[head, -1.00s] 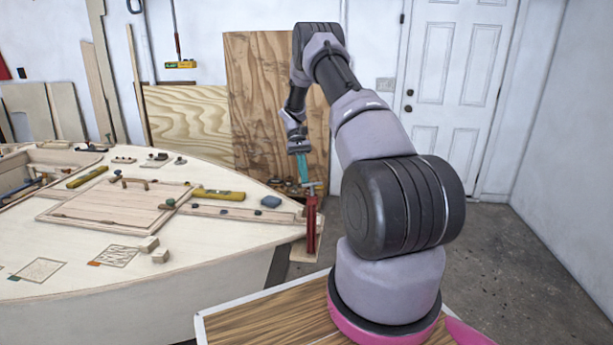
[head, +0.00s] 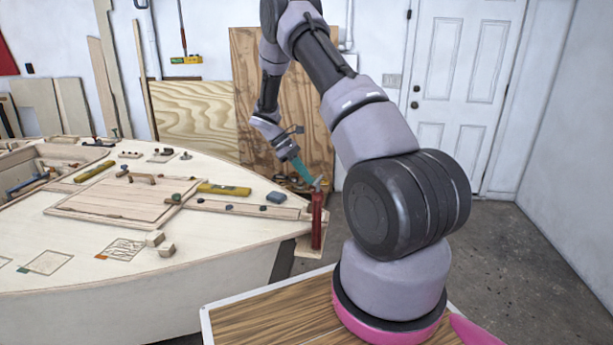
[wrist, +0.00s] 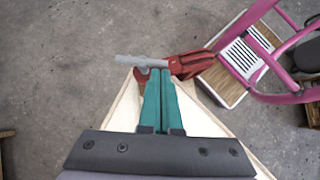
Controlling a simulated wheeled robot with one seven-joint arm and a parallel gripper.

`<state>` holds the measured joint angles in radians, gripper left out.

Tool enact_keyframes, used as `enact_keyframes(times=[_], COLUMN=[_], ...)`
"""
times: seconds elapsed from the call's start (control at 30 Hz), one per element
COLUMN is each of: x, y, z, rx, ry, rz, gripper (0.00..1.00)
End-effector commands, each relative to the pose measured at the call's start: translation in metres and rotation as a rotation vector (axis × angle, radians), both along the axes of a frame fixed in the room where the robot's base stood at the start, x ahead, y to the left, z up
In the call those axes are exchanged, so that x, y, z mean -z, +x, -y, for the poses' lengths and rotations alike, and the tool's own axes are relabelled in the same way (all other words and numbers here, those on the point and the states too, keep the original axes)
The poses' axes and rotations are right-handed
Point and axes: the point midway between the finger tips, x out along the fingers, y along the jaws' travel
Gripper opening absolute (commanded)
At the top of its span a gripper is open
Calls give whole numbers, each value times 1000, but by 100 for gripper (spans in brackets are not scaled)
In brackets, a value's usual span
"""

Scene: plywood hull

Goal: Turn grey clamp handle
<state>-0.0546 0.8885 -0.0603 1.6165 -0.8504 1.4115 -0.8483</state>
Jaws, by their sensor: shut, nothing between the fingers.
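The red clamp (head: 317,222) stands upright at the pointed end of the pale hull. In the wrist view the clamp's red body (wrist: 192,65) lies just beyond the fingertips. Its grey handle (wrist: 135,60) is a bar lying roughly crosswise in front of the fingertips, mostly left of them. My gripper (head: 309,179) slants down to the clamp's top from the left. Its teal fingers are together with nothing between them; in the wrist view the gripper's tips (wrist: 160,71) are at or very near the bar. I cannot tell whether they touch it.
The plywood hull deck (head: 90,235) holds several small tools and blocks, including a yellow level (head: 223,189) and a dark blue block (head: 276,197). Plywood sheets (head: 195,110) lean on the back wall. Grey floor (head: 520,250) is open at right.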

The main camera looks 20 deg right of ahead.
Motion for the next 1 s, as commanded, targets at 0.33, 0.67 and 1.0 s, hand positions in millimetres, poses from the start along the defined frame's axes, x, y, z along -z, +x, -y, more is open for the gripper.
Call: enact_keyframes(times=[0.33,0.67,1.0], x=[0,0,0], y=[-7,-9,-9], z=[-1,-1,-1], rx=[-92,-89,-89], ry=[-1,-2,-2], rz=[0,-1,-1], gripper=[0,0,0])
